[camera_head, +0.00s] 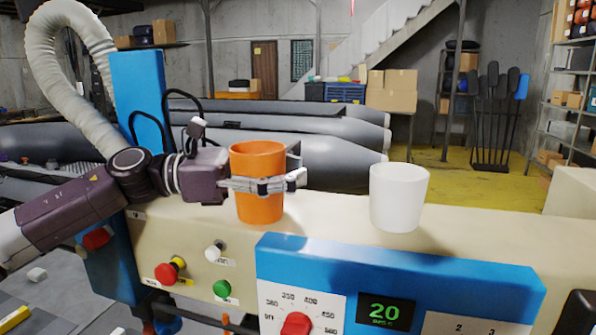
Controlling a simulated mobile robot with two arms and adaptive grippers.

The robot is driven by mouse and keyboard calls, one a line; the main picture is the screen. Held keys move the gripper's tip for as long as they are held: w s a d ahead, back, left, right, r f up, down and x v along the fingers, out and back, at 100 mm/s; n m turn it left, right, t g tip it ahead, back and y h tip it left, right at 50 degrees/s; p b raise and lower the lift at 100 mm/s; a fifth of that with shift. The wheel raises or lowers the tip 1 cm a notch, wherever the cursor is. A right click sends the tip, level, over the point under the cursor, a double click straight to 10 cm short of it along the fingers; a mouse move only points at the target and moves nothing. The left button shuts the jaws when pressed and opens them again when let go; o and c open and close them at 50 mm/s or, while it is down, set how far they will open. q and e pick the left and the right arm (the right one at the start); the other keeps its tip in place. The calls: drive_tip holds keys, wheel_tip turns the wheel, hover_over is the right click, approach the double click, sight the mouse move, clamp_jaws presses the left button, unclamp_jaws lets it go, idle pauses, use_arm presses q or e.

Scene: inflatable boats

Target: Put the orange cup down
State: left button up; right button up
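The orange cup (258,209) is upright over the cream top of the machine (330,222), left of the white cup. My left gripper (268,185) reaches in from the left, with its fingers around the cup's middle, shut on it. The cup's base is at or very close to the cream surface; I cannot tell whether it touches. The far finger is mostly hidden behind the cup.
A white cup (398,197) stands upright on the cream top to the right. A blue control panel (400,270) with a red knob and green display is in front. Cream surface is free between the cups and right of the white one. Grey inflatable boats (330,150) lie behind.

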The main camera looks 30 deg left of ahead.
use_arm(q)
drive_tip(key=o, duration=0.5)
drive_tip(key=shift+c, duration=0.2)
drive_tip(key=shift+r, duration=0.15)
drive_tip(key=shift+a+f, duration=0.15)
drive_tip(key=shift+f, duration=0.05)
drive_tip(key=b+v, duration=0.9)
drive_tip(key=v, duration=0.2)
drive_tip(key=shift+s, duration=0.1)
drive_tip(key=shift+s+a+r, duration=0.15)
drive_tip(key=shift+s+a, duration=0.1)
